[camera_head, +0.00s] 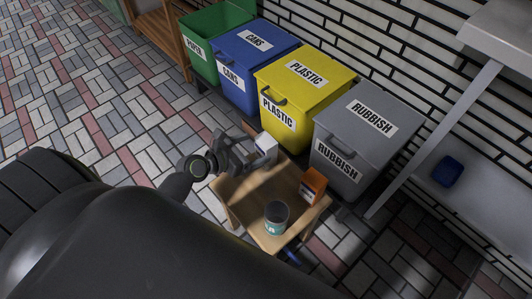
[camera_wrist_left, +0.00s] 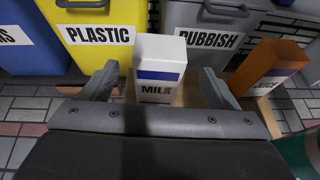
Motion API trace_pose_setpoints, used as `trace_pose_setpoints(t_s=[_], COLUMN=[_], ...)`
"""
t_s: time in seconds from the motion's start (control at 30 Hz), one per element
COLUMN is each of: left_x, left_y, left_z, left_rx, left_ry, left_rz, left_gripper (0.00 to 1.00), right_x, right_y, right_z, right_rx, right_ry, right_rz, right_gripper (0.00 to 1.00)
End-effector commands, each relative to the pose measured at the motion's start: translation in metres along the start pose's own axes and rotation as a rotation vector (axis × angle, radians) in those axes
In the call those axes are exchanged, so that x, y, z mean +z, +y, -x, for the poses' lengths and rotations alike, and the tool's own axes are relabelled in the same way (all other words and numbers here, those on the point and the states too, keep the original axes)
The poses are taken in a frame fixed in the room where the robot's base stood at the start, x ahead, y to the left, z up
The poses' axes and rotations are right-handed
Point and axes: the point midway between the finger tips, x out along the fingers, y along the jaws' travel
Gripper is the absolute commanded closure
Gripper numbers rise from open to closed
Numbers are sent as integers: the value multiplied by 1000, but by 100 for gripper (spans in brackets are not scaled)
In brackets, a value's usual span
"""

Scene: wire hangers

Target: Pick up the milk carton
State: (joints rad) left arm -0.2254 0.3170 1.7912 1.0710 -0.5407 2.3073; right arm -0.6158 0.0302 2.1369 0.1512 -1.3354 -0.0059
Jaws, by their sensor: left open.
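The milk carton (camera_head: 266,148) is a white box with a blue band, upright at the far left part of a small wooden table (camera_head: 247,200). In the left wrist view the milk carton (camera_wrist_left: 160,68) stands ahead with its MILK label facing me. My left gripper (camera_head: 255,158) is open beside the carton. In the left wrist view my left gripper (camera_wrist_left: 157,88) has one finger on either side of the carton, with gaps showing at both sides. I cannot tell how far the carton is between the fingers. My right gripper is not in view.
An orange juice carton (camera_head: 313,186) and a dark jar with a teal label (camera_head: 276,218) stand on the same table. Behind it are bins: green (camera_head: 210,45), blue (camera_head: 247,62), yellow (camera_head: 297,95) and grey (camera_head: 358,148). A blue item (camera_head: 447,171) lies at right.

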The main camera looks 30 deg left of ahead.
Motion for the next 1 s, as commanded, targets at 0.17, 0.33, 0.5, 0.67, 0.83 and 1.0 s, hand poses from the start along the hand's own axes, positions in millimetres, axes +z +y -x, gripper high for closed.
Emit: trace_pose_setpoints(t_s=[0.17,0.33,0.5,0.67,0.83,1.0], left_x=[-1,-2,-6,-4,-3,-3], left_y=[0,0,1,1,1,1], left_z=[-23,-34,-58,-75,-78,-77], left_rx=[1,0,0,1,2,1], left_ry=[-1,-1,-1,-1,1,1], left_rz=[-1,-1,-1,-1,-2,-2], left_gripper=[18,18,18,18,18,26], right_x=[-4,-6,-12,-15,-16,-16], right_y=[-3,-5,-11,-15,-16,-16], right_z=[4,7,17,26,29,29], right_rx=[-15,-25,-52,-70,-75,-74], right_ry=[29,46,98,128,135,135], right_rz=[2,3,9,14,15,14], right_gripper=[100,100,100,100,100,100])
